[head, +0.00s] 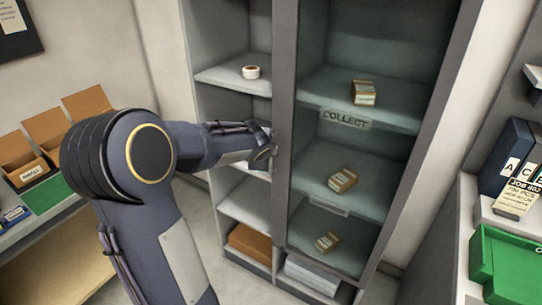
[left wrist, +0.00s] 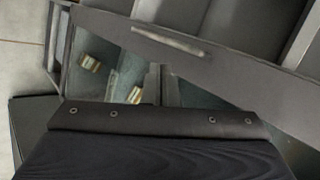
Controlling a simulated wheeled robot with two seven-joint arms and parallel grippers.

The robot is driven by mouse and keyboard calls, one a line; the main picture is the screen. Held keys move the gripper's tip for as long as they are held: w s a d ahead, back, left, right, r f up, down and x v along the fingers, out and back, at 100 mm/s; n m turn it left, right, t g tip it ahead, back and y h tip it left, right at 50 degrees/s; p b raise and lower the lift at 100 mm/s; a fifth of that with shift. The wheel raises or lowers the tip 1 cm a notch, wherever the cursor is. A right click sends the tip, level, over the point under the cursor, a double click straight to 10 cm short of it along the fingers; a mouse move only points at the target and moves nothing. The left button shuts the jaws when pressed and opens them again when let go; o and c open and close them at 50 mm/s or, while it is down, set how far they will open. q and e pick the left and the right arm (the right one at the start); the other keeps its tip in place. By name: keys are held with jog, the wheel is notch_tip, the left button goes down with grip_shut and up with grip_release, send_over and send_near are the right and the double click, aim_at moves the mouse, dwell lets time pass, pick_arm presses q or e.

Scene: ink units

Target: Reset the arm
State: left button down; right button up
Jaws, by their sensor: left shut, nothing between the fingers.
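My left arm reaches in from the left in the head view. Its gripper (head: 266,152) is shut and empty, beside the dark vertical frame (head: 284,120) of the cabinet. In the left wrist view the closed fingers (left wrist: 158,82) show in front of the cabinet, with a pale bar-like handle (left wrist: 172,42) on the dark frame beyond them. Whether the fingers touch the frame is unclear. My right gripper is not in view.
Small banded packs sit on the top (head: 363,93), middle (head: 343,180) and lower (head: 328,242) right-hand shelves, behind what looks like tinted glass. A "COLLECT" label (head: 345,119) marks the top one. A tape roll (head: 251,72) lies on a left shelf. A green bin (head: 505,268) stands at right.

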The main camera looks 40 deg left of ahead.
pick_arm(q)
jog(key=s+d+f+n+g+h, duration=0.1)
jog(key=s+d+n+h, duration=0.7)
jog(key=s+d, duration=1.7)
jog(key=d+n+g, duration=0.1)
jog(key=d+n, duration=0.1)
jog(key=n, duration=0.3)
jog(key=shift+f+h, duration=0.35)
jog(key=shift+h, duration=0.05)
